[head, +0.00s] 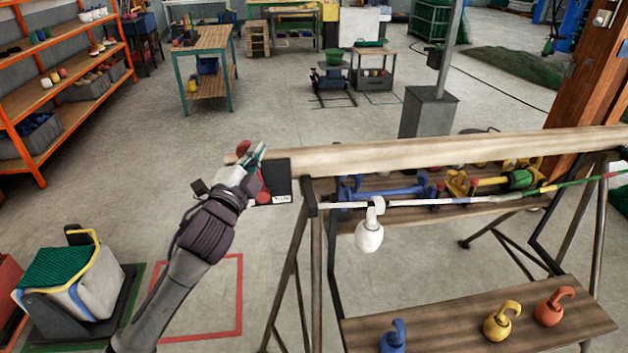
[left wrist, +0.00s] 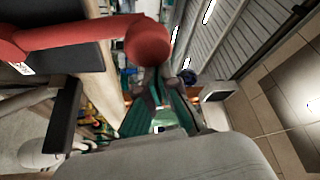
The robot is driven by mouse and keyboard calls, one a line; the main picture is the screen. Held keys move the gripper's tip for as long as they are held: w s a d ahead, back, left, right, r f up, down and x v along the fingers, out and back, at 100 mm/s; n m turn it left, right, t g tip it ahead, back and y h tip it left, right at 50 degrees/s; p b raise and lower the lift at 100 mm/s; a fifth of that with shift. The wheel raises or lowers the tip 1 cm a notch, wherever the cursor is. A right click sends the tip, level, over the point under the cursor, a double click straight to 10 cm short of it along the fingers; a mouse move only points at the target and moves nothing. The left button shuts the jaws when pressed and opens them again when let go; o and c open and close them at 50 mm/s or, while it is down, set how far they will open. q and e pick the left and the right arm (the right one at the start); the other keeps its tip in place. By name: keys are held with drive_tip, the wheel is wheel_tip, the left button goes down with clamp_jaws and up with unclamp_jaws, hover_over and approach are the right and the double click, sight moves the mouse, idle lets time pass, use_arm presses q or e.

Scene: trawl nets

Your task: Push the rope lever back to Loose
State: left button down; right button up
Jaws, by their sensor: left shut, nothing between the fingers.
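The red rope lever (head: 264,190) is mounted on a dark plate (head: 278,176) at the left end of a wooden beam. Its red ball knob (head: 243,148) is up near the beam's top. In the left wrist view the lever's red ball (left wrist: 148,40) looms large, near the fingers. My left gripper (head: 256,153) is shut and empty, beside the knob; I cannot tell whether it touches it. A small white label under the plate is too small to read. A striped rope (head: 470,202) runs along the beam's front. My right gripper is not in view.
A white float (head: 369,235) hangs from the rope. Blue and yellow fittings lie on a shelf behind it. Below, a wooden bench (head: 450,333) holds blue, yellow and red hooked weights. A bin with green net (head: 70,285) stands lower left. Floor left of the beam is open.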

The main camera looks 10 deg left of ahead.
use_arm(q)
drive_tip(key=s+a+f+n+t+y+b, duration=0.2)
drive_tip(key=s+a+n+y+b, duration=0.1)
drive_tip(key=a+n+b, duration=0.3)
drive_tip(key=shift+a+f+n, duration=0.4)
drive_tip(key=shift+a+n, duration=0.45)
drive_tip(key=shift+n, duration=0.25)
drive_tip(key=shift+s+a+f, duration=0.1)
